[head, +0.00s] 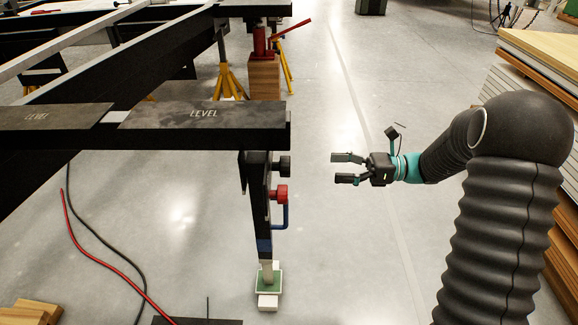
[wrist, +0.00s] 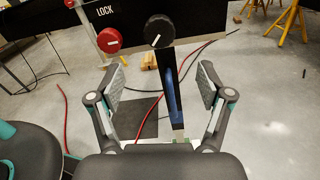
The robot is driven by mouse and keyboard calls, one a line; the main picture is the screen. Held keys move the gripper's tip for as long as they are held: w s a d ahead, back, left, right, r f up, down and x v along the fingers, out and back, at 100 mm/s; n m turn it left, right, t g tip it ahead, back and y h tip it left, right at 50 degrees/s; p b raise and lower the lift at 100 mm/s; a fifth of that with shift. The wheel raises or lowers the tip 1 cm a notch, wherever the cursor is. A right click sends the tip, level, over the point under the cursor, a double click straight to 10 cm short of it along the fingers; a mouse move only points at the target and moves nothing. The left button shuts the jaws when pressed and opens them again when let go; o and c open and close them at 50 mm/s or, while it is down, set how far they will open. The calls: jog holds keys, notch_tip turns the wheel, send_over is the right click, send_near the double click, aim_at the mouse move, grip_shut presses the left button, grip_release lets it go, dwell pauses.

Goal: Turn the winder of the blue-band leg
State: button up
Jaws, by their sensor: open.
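The blue-band leg (head: 260,205) hangs upright below the end of the black chassis beam; its blue band (head: 264,246) is low down, above a green foot plate. On its right side are a black knob (head: 284,165), a red knob (head: 279,192) and a blue bent handle (head: 283,217). In the wrist view the black knob (wrist: 158,31) has a white mark, and the red knob (wrist: 109,40) sits left of it, by the word LOCK. I cannot tell which part is the winder. My gripper (head: 347,168) is open and empty, right of the leg and apart from it.
The chassis beam (head: 205,135) with LEVEL lettering runs above the leg. A red jack (head: 262,42) on wooden blocks and yellow stands (head: 228,83) are behind. Stacked boards (head: 545,60) stand at the right. Red and black cables lie on the floor at left. Floor around my gripper is clear.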

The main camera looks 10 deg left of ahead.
aim_at(289, 167)
jog(key=x, duration=1.2)
jog(key=shift+s+a, duration=0.1)
jog(key=c, duration=1.2)
